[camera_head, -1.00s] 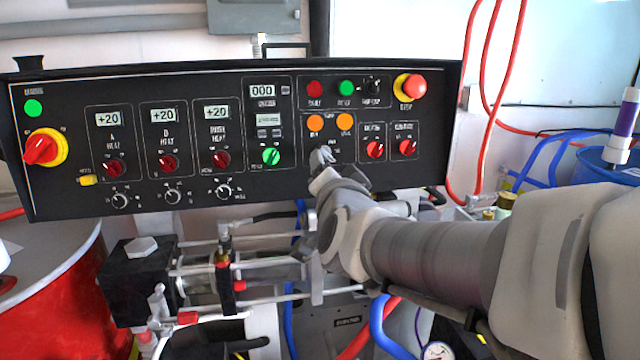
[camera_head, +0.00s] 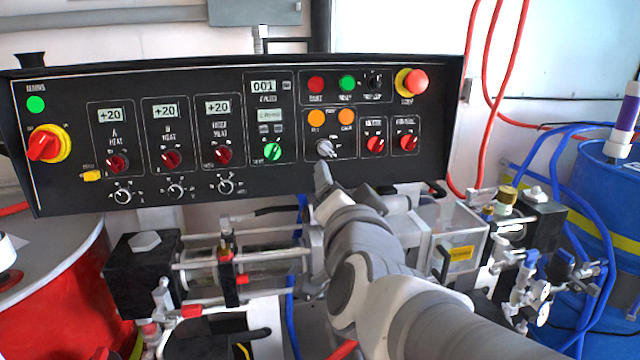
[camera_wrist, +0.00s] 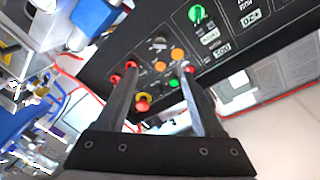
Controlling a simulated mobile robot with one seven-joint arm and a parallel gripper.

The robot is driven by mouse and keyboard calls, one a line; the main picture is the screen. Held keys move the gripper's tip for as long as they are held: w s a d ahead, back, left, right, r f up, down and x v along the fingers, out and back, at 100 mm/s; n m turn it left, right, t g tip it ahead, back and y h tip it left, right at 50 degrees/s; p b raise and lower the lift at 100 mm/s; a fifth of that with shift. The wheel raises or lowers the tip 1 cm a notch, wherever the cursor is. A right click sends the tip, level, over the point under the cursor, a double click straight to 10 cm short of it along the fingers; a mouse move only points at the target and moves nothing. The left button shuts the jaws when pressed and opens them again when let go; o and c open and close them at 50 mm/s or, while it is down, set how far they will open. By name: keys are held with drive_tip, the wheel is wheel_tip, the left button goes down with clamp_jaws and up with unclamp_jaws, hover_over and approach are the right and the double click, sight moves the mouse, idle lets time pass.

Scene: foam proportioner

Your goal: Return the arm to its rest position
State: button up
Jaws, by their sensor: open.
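My arm reaches up from the lower right of the head view, and my gripper (camera_head: 328,178) is in front of the lower edge of the black control panel (camera_head: 250,185). In the wrist view my gripper (camera_wrist: 157,72) has its two fingers spread apart with nothing between them. A grey selector knob (camera_head: 326,148) shows just above my gripper in the head view, apart from it. The far end of my gripper is small and partly hidden by my wrist in the head view.
Pump cylinders and rods (camera_head: 255,262) lie below the panel, close to my arm. A clear box with a yellow label (camera_head: 462,254) and valve fittings stand right of it. A red drum (camera_head: 60,305) is at left, a blue drum (camera_head: 600,200) at right. Red hoses hang behind.

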drive_tip(key=shift+f, duration=0.1)
drive_tip(key=s+d+f+n+g+h, duration=0.1)
drive_tip(key=s+d+f+n+g, duration=0.3)
drive_tip(key=s+d+f+g, duration=0.25)
drive_tip(key=s+d+f+n+g, duration=0.45)
drive_tip(key=s+f, duration=0.25)
drive_tip(key=s, duration=0.3)
wheel_tip(320, 180, up, 17)
drive_tip(key=p, duration=1.7)
drive_tip(key=shift+g, duration=0.4)
